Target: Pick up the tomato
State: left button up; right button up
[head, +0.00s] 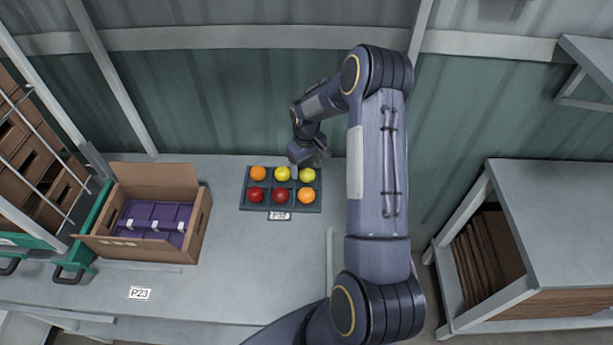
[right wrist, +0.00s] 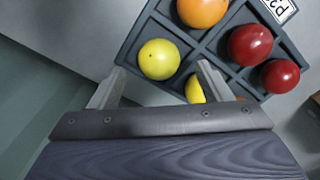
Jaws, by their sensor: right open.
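Several tomatoes sit in the cells of a dark tray (head: 241,203) on the grey table. The yellow-green one (head: 307,175) is in the back right cell; in the right wrist view it (right wrist: 159,59) lies ahead of the gap between my fingertips. My right gripper (head: 301,169) is open and empty, pointing down close by it. In the right wrist view, one finger of my gripper (right wrist: 155,78) partly hides the yellow tomato (right wrist: 194,90) beside it. The front row holds two red tomatoes (head: 256,195) (head: 279,196) and an orange one (head: 306,196). My left gripper is not in view.
Another orange tomato (head: 258,173) is in the back left cell. An open cardboard box (head: 197,221) with purple contents stands left of the tray. A wall (head: 260,100) rises behind the table. A separate table (head: 555,215) is at right. Table space in front of the tray is clear.

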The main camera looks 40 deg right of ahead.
aim_at(307, 170)
notch_tip(307, 170, down, 3)
jog(key=shift+f+b, duration=0.15)
jog(key=shift+b, duration=0.3)
jog(key=c, duration=0.8)
